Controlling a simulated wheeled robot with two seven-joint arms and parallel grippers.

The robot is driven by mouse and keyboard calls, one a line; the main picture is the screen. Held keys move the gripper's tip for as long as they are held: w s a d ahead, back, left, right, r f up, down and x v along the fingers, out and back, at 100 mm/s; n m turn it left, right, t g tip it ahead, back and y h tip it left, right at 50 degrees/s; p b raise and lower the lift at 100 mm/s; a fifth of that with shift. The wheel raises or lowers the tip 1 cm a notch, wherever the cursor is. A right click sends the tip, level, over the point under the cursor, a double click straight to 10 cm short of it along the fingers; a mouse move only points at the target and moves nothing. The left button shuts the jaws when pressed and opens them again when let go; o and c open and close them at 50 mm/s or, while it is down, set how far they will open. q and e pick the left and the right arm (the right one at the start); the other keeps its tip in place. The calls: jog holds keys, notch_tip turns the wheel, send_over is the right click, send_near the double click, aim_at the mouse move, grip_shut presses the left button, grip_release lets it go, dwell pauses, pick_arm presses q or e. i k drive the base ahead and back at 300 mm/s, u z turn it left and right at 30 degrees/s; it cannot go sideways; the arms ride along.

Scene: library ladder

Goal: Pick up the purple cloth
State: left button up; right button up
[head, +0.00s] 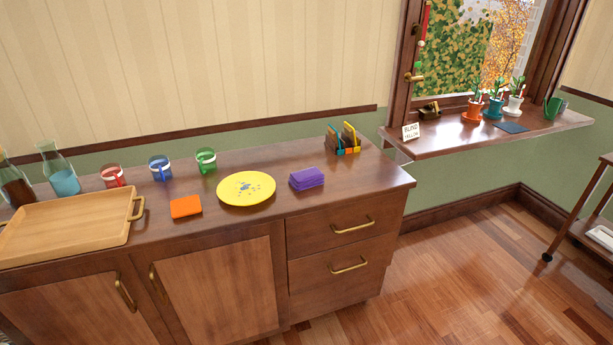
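The purple cloth (306,178) lies folded in a small stack on the wooden cabinet top (340,195), near its right end. It sits just right of a yellow plate (246,188) and appears apart from it. Nothing covers the cloth. Neither of my grippers shows in the head view.
An orange cloth (186,206) lies left of the plate. Behind are red (112,176), blue (160,168) and green (206,160) mugs. A wooden tray (70,225) and bottles (60,172) stand left. A colourful holder (343,140) stands behind the purple cloth. The top's right front is clear.

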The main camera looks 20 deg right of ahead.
aim_at(304, 179)
jog(key=z, duration=0.45)
jog(key=k, duration=0.55)
jog(key=z, duration=0.95)
jog(key=i, duration=0.75)
jog(key=u, duration=0.8)
jog(key=i, duration=0.85)
jog(key=u, duration=0.95)
